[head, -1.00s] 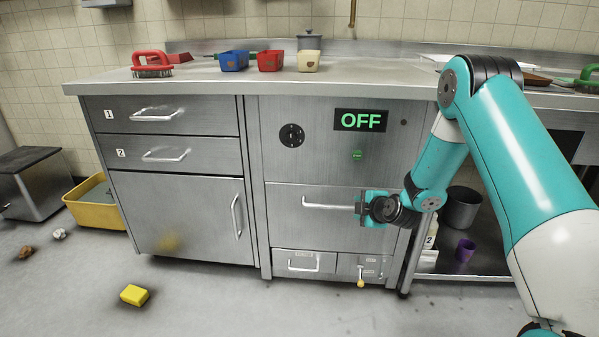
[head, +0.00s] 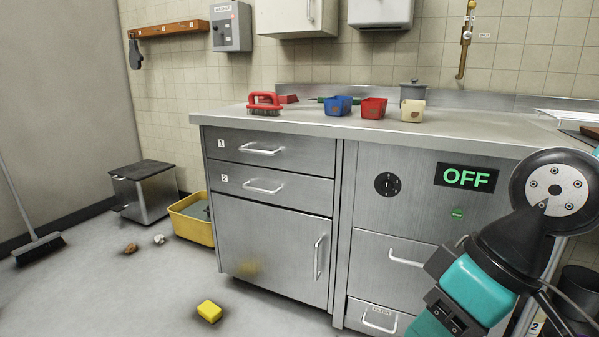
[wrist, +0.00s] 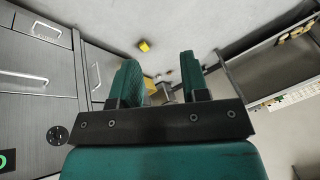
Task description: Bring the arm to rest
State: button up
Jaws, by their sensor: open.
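My gripper (wrist: 162,82) shows in the wrist view with its two teal fingers apart. Nothing is held between them, and floor shows through the gap. In the head view my arm (head: 475,287) is folded at the lower right, in front of the steel oven unit (head: 375,275). My fingertips cannot be made out in the head view. The unit's panel shows a green OFF sign (head: 467,178).
The steel counter (head: 230,119) carries a red brush (head: 264,100) and blue (head: 338,106), red (head: 374,108) and cream (head: 412,111) cups. A yellow sponge (head: 209,311) lies on the floor. A yellow tub (head: 190,227) and pedal bin (head: 147,195) stand left. The left floor has free room.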

jog(key=s+r+p, duration=0.2)
jog(key=r+p, duration=1.2)
jog(key=s+r+p, duration=0.2)
jog(key=r+p, duration=1.2)
jog(key=r, duration=0.1)
jog(key=shift+d+m+g+h+p, duration=0.2)
jog(key=shift+m+g+h+p, duration=0.1)
jog(key=shift+m+g+p, duration=0.1)
jog(key=shift+s+r, duration=0.1)
